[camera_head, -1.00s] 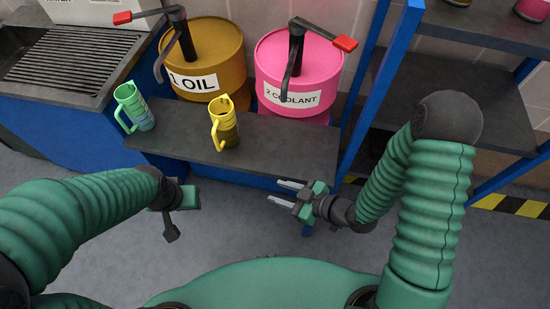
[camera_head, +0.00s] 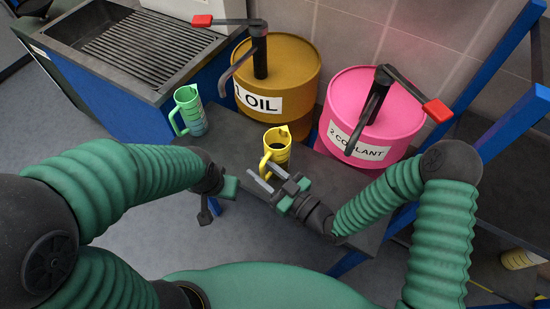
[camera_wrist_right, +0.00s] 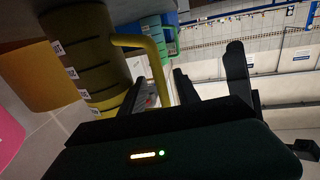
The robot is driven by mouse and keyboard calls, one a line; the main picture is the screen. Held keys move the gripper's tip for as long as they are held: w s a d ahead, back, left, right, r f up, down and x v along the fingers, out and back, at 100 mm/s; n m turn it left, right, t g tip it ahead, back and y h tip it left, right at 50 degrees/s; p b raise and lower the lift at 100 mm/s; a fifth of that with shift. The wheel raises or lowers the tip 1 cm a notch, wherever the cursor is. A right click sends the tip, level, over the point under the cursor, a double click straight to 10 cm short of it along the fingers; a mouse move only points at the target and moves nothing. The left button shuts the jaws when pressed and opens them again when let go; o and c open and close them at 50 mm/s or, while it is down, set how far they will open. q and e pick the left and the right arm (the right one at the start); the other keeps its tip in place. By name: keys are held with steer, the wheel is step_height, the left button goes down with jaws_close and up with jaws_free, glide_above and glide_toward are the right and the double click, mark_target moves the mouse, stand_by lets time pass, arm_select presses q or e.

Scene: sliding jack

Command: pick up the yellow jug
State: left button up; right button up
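The yellow jug (camera_head: 277,148) stands upright on the dark shelf, with its handle facing left and toward me. My right gripper (camera_head: 256,175) is open at the handle side of the jug, fingers apart. In the right wrist view the jug (camera_wrist_right: 88,45) is at the upper left, and its yellow handle (camera_wrist_right: 140,43) reaches toward the dark fingers (camera_wrist_right: 210,82).
A green jug (camera_head: 188,112) stands on the shelf (camera_head: 228,145) to the left. Behind are an ochre oil drum (camera_head: 290,75) and a pink coolant drum (camera_head: 362,110), both with pump levers. Blue rack posts (camera_head: 505,50) rise at right.

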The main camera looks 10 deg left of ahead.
steer(key=shift+x, duration=1.45)
steer(key=shift+r, duration=0.15)
jaws_close()
